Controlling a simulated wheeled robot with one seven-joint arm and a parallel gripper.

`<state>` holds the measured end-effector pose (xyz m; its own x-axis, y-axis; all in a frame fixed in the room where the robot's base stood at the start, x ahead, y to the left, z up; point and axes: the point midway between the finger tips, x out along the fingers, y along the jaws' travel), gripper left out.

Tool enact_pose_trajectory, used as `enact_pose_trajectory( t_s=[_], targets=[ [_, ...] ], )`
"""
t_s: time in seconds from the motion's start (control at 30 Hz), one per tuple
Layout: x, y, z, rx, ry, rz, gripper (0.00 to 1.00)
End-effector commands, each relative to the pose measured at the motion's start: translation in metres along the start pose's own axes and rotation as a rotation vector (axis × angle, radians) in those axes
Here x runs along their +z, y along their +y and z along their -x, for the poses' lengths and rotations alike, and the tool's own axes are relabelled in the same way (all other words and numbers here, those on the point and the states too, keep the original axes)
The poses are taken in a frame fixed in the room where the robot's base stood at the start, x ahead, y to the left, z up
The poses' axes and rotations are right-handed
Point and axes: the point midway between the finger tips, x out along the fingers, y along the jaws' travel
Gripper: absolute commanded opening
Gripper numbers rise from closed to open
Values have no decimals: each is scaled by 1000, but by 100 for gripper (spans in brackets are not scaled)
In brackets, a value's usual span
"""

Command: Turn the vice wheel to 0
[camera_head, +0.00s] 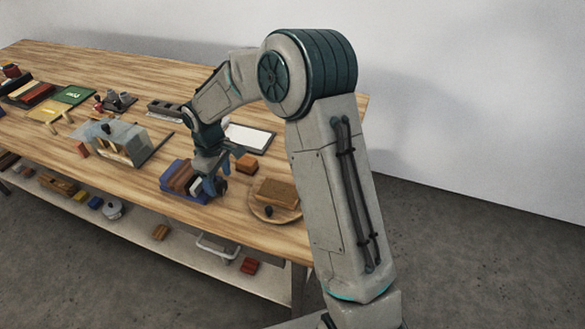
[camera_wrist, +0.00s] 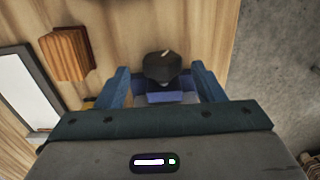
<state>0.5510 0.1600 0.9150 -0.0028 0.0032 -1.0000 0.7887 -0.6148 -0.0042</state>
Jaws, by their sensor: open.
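A dark, faceted wheel (camera_wrist: 163,70) with a short pale mark near its top edge shows in the wrist view. A blue body (camera_wrist: 172,97) shows just below it. I take these as the vice wheel and part of the vice; no numbers can be read. My gripper (camera_wrist: 160,76) is open, with one blue finger on each side of the wheel. I cannot tell whether either finger touches it. In the head view my gripper (camera_head: 213,186) points down at the table, beside a blue holder (camera_head: 171,191) with brown, dark and white pieces. The wheel cannot be made out there.
An orange-brown block (camera_head: 246,163) and a white framed panel (camera_head: 248,137) lie close to my gripper. A round wooden board (camera_head: 262,212) with a brown block stands near the table end. A grey housing (camera_head: 128,142) stands to the left. A lower shelf (camera_head: 180,250) holds several items.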

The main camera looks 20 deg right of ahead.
Motion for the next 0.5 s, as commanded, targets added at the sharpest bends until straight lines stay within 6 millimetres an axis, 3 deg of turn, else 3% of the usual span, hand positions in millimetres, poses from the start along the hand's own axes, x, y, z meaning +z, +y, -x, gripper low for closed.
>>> enact_pose_trajectory(
  t_s=[0.5],
  targets=[
    [0, 0, 104, 5, 2, -2, 62]
  ],
)
